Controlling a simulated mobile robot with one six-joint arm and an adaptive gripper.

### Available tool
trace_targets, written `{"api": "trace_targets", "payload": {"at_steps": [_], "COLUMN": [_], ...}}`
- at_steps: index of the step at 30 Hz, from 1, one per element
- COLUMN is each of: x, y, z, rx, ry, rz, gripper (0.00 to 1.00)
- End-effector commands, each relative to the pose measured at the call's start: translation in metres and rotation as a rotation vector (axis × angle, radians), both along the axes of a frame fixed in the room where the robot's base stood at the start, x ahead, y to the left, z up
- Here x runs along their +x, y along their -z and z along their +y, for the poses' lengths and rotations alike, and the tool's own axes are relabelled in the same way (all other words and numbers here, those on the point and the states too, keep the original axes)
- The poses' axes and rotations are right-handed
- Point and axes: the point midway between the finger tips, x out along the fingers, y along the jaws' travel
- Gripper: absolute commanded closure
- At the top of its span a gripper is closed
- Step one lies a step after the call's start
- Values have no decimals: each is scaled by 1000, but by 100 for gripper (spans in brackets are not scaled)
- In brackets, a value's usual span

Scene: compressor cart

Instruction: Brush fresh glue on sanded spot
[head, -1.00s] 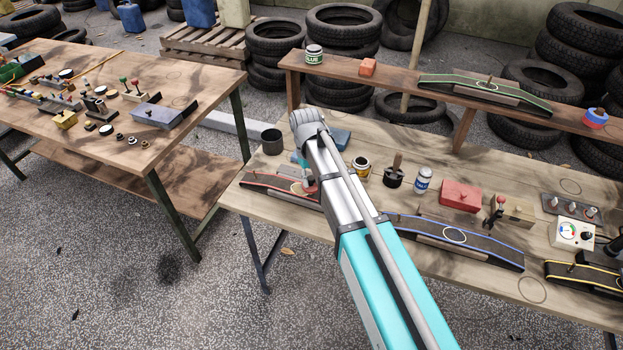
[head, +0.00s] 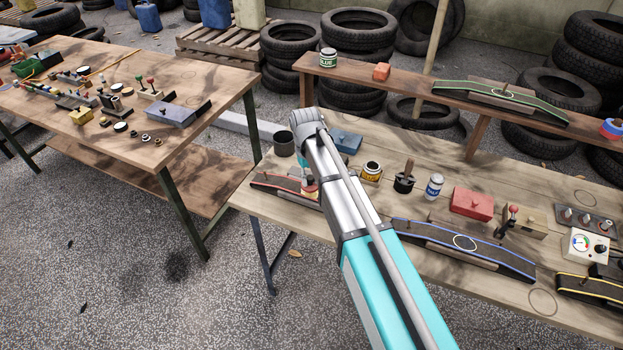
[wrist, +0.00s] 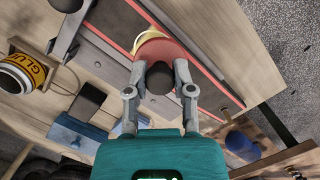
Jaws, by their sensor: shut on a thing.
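My gripper (wrist: 160,88) is shut on the dark round knob (wrist: 160,77) of a tool with a red rounded body (wrist: 180,50). A pale yellow arc shows at its far edge; I cannot tell if it belongs to the tool. The tool is over the red-edged strip (head: 272,184), which also shows in the wrist view (wrist: 205,72); contact is unclear and the spot beneath is hidden. An open glue jar with a yellow label (head: 371,173) stands nearby, also in the wrist view (wrist: 22,72). A dark pot with a brown handle (head: 404,183) stands to its right.
A blue-edged strip (head: 430,239) with a pale oval lies right of my arm. A dark can (head: 284,144), a blue box (head: 346,141), a blue-white jar (head: 434,187) and a red box (head: 471,202) stand on the bench. The raised shelf holds a glue can (head: 328,58).

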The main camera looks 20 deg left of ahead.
Motion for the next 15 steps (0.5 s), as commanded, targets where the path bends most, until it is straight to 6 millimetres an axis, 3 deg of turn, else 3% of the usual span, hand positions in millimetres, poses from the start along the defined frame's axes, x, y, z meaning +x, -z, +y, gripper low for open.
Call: {"api": "trace_targets", "payload": {"at_steps": [15], "x": [5], "y": [-1], "z": [21], "rx": [2], "ry": [-1], "rz": [-1], "gripper": [100]}}
